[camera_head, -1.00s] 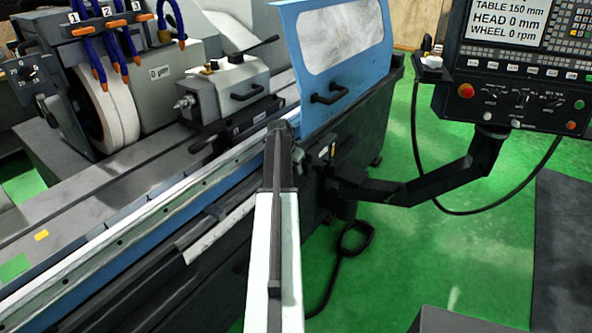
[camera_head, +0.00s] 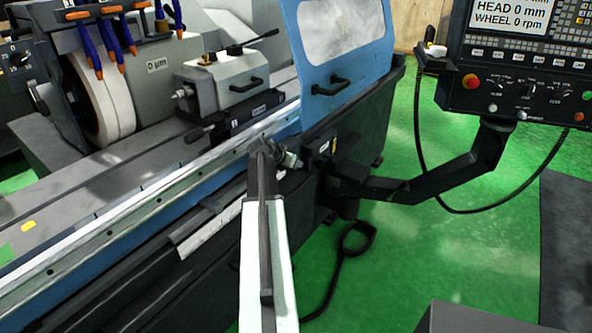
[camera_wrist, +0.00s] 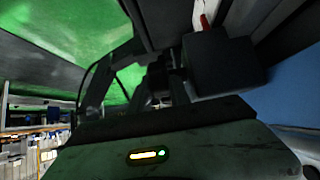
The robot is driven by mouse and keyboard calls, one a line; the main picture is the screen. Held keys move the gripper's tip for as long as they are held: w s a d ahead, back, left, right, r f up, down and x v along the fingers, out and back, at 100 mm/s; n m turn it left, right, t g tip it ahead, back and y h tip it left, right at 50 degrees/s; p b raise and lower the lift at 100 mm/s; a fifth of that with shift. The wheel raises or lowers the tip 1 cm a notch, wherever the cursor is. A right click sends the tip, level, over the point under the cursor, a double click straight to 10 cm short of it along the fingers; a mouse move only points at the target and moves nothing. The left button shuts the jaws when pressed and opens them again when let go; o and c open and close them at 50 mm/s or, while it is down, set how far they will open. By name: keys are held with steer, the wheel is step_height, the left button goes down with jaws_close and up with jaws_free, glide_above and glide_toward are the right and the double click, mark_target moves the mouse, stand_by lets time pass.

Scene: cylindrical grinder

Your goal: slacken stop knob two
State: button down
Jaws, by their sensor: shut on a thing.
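My arm reaches to the front face of the grinder, and my gripper (camera_head: 292,159) is at its end, just left of a dark block with a small yellow label (camera_head: 333,146). It is shut on a small part there, taken to be stop knob two, which the gripper and arm hide almost wholly. No number on it can be read. In the wrist view my gripper (camera_wrist: 163,82) points into a dark area beside a black block (camera_wrist: 222,62), and the knob cannot be made out.
The blue guard door (camera_head: 345,75) with its black handle stands just above and behind. The dark pendant arm (camera_head: 430,180) runs right to the control panel (camera_head: 520,85). A black pedal (camera_head: 358,238) is on the green floor. The workhead (camera_head: 220,80) sits on the table.

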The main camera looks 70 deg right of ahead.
steer(key=h+b, duration=0.1)
steer(key=b, duration=0.2)
steer(key=f+g+h+b, duration=0.1)
steer(key=h+b, duration=0.1)
steer(key=b, duration=0.1)
steer(key=h+b, duration=0.2)
steer(key=b, duration=0.1)
steer(key=shift+a+f+b, duration=0.25)
steer(key=shift+a+b, duration=0.1)
steer(key=h+b, duration=0.1)
steer(key=b, duration=0.2)
steer(key=shift+r+g+h, duration=0.15)
steer(key=shift+g+h, duration=0.25)
steer(key=shift+r+h+b, duration=0.2)
steer(key=shift+h+b, duration=0.2)
steer(key=shift+b, duration=0.4)
steer(key=shift+r, duration=0.15)
steer(key=c, duration=1.5)
jaws_free()
steer(key=v, duration=0.7)
steer(key=shift+w+a, duration=0.2)
steer(key=shift+a, duration=0.15)
